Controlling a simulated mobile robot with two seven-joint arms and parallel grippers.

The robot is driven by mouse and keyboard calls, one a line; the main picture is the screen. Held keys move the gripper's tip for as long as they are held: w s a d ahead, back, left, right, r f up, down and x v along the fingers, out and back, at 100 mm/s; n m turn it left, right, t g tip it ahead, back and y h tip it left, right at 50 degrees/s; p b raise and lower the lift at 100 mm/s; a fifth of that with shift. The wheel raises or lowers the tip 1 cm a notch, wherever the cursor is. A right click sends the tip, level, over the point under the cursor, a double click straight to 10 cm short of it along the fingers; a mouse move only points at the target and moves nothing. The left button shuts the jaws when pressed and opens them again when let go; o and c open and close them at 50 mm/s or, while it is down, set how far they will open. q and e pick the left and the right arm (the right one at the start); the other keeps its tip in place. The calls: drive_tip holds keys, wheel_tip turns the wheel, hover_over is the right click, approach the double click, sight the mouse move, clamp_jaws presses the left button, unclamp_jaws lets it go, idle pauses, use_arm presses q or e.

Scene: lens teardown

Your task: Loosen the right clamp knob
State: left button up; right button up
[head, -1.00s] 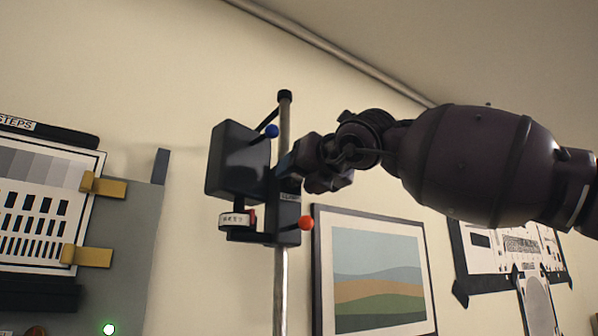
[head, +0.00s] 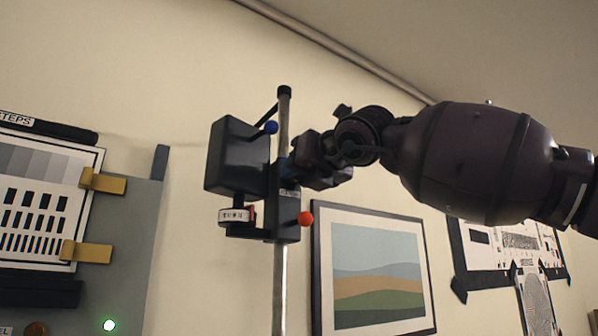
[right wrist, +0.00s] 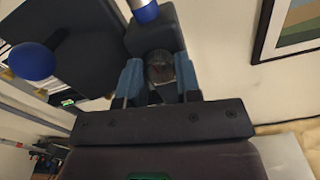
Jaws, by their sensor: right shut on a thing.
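A black clamp unit (head: 287,215) sits on a vertical metal pole (head: 280,290) in the head view. My right gripper (head: 284,168) reaches its right side from the right, above a red ball handle (head: 306,219). In the right wrist view my right gripper (right wrist: 160,78) has its two blue fingers on either side of a dark round knob (right wrist: 160,68) and is shut on it. The knob is hidden behind my gripper in the head view. My left gripper is not in view.
A black box (head: 237,158) and a blue ball handle (head: 270,127) are close left of my gripper. A white dial (head: 235,216) sits below the box. A framed landscape picture (head: 375,250) hangs behind, and a grey panel with a chart (head: 130,260) stands left.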

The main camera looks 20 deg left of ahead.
drive_tip(key=n, duration=0.4)
drive_tip(key=n+p, duration=0.1)
drive_tip(key=n, duration=0.1)
drive_tip(key=shift+n, duration=0.4)
drive_tip(key=n+p, duration=0.1)
drive_tip(key=n, duration=0.5)
drive_tip(key=n+p, duration=0.1)
drive_tip(key=n, duration=0.2)
drive_tip(key=shift+n, duration=0.6)
drive_tip(key=o, duration=0.9)
drive_tip(key=shift+s, duration=0.1)
